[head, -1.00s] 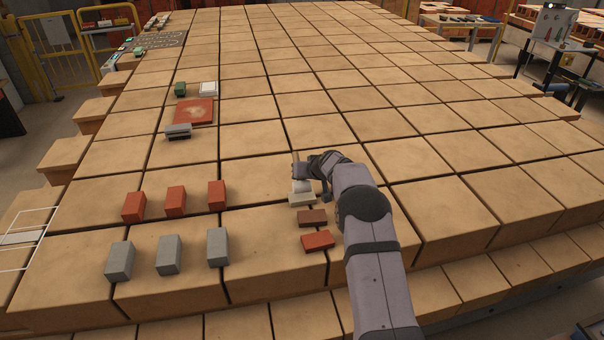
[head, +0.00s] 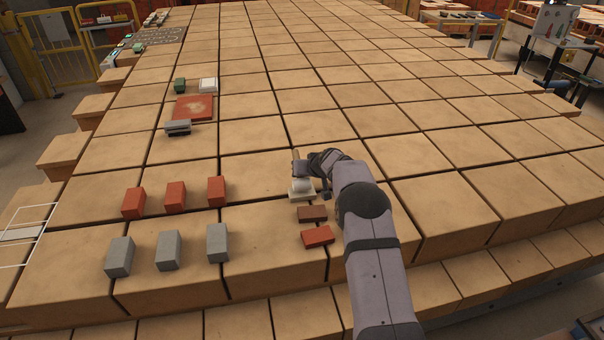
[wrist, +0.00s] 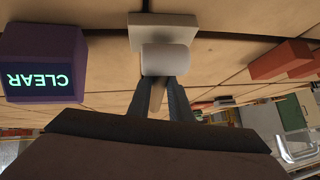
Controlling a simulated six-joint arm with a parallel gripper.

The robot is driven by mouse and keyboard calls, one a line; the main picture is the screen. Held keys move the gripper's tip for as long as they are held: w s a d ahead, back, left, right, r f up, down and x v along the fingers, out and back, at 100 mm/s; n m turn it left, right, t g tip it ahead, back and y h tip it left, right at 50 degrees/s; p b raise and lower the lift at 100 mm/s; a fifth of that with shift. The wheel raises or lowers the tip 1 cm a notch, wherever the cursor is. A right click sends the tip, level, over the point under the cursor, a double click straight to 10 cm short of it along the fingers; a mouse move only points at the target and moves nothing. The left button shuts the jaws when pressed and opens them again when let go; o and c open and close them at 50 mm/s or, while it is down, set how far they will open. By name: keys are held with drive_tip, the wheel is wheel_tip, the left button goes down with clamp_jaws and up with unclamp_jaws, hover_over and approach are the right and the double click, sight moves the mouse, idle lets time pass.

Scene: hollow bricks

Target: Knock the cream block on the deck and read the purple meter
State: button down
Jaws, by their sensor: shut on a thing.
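The cream block (head: 302,199) lies on the tan brick deck (head: 255,242), just in front of my gripper. It also shows in the wrist view (wrist: 162,20). My gripper (wrist: 165,92) is shut on a mallet-like tool with a pale round head (wrist: 166,59); a thin handle end (head: 295,155) sticks up beside the gripper in the head view. The pale head overlaps the cream block in both views; I cannot tell whether they touch. The purple meter (wrist: 45,45) is at the left of the wrist view, its lit display reading CLEAR, upside down.
A brown brick (head: 312,213) and a red brick (head: 318,236) lie in front of the cream block. Several red bricks (head: 175,195) and grey bricks (head: 168,250) stand in rows at left. A red plate (head: 194,107) lies further back. The deck at right is clear.

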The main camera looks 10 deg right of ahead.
drive_tip(key=shift+s+f+b, duration=0.1)
drive_tip(key=shift+f+b, duration=0.5)
drive_tip(key=shift+b, duration=0.4)
idle(2.1)
drive_tip(key=shift+r, duration=0.1)
drive_tip(key=shift+r+p, duration=1.8)
drive_tip(key=shift+r, duration=1.75)
drive_tip(key=shift+s+b, duration=0.35)
drive_tip(key=shift+b, duration=0.5)
drive_tip(key=s+b, duration=0.1)
drive_tip(key=b, duration=0.1)
drive_tip(key=s+r+b, duration=0.1)
drive_tip(key=s+b, duration=0.1)
drive_tip(key=shift+s, duration=0.2)
drive_tip(key=shift+s+r+b, duration=0.3)
drive_tip(key=shift+s+b, duration=0.25)
drive_tip(key=shift+s, duration=0.25)
drive_tip(key=shift+s+r+b, duration=0.35)
drive_tip(key=shift+s+b, duration=0.25)
drive_tip(key=shift+s, duration=0.15)
drive_tip(key=shift+s+r+b, duration=0.3)
drive_tip(key=shift+s+b, duration=0.25)
drive_tip(key=shift+s, duration=0.25)
drive_tip(key=shift+s, duration=0.1)
